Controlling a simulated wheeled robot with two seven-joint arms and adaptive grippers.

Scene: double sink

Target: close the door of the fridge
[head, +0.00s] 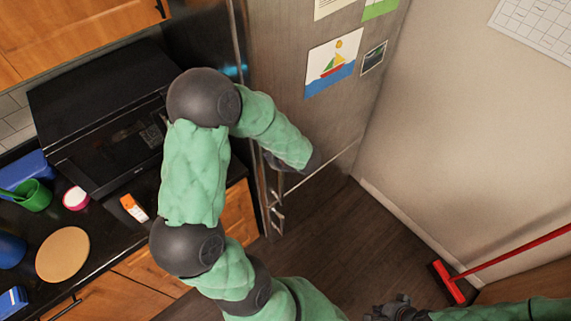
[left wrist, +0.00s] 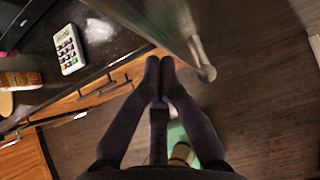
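The fridge (head: 285,60) is a grey metal unit with pictures on its front, at the top middle of the head view. A narrow dark strip with a faint blue glow shows at its left; I cannot tell how far its door stands open. My left gripper (head: 290,165) is mostly hidden by its forearm, in front of the fridge's lower part. In the left wrist view its fingers (left wrist: 160,66) meet at the tips with nothing between them, beside a metal handle bar (left wrist: 197,52). My right gripper (head: 393,309) is dark and partly cut off at the bottom, away from the fridge.
A black microwave (head: 100,110) stands on the dark counter at left, with a green cup (head: 33,195), a round board (head: 62,254) and small items. A red broom (head: 450,283) leans at right near the wall. The wooden floor before the fridge is clear.

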